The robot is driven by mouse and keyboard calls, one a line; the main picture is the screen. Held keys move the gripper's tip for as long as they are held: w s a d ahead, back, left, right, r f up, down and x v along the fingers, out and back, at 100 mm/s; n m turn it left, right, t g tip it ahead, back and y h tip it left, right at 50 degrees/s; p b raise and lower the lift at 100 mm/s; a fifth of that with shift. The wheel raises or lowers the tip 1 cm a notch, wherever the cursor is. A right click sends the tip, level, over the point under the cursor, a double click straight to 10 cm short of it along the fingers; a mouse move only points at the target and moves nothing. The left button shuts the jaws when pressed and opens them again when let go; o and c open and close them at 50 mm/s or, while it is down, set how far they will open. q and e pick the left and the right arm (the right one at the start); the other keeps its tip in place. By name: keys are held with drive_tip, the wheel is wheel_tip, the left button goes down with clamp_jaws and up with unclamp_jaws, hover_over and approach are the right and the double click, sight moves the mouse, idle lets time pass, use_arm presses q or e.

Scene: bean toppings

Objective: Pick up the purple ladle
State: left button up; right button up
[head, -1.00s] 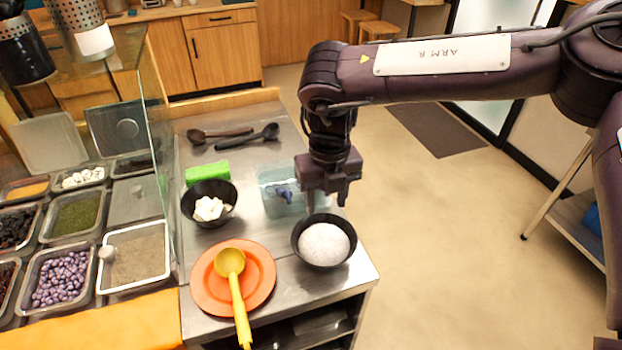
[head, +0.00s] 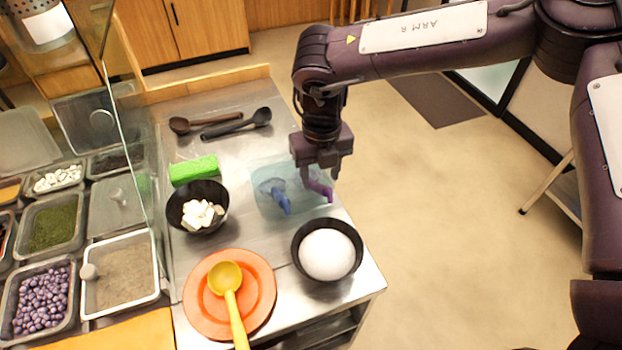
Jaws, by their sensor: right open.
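The purple ladle (head: 320,189) stands in a translucent blue container (head: 262,209) on the steel counter, with its curved purple handle showing at the right side. Its lower part is hard to make out. My right gripper (head: 319,174) is open, pointing down right above the purple handle. The handle's top is between or just behind the fingertips; I cannot tell which. My left gripper is not in view.
A blue ladle (head: 278,195) is in the same container. A black bowl of white stuff (head: 327,254) stands in front, a bowl of white cubes (head: 202,214) to the left. A yellow ladle (head: 228,287) lies on orange plates (head: 262,275). Dark ladles (head: 240,125) lie behind.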

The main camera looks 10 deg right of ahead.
sight(320, 184)
wheel_tip(320, 184, down, 4)
drive_tip(key=shift+r+p, duration=0.2)
drive_tip(key=shift+p, duration=0.3)
drive_tip(key=shift+f, duration=0.2)
drive_tip(key=shift+s, duration=0.1)
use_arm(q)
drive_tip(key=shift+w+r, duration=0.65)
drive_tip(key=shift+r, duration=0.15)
use_arm(e)
clamp_jaws()
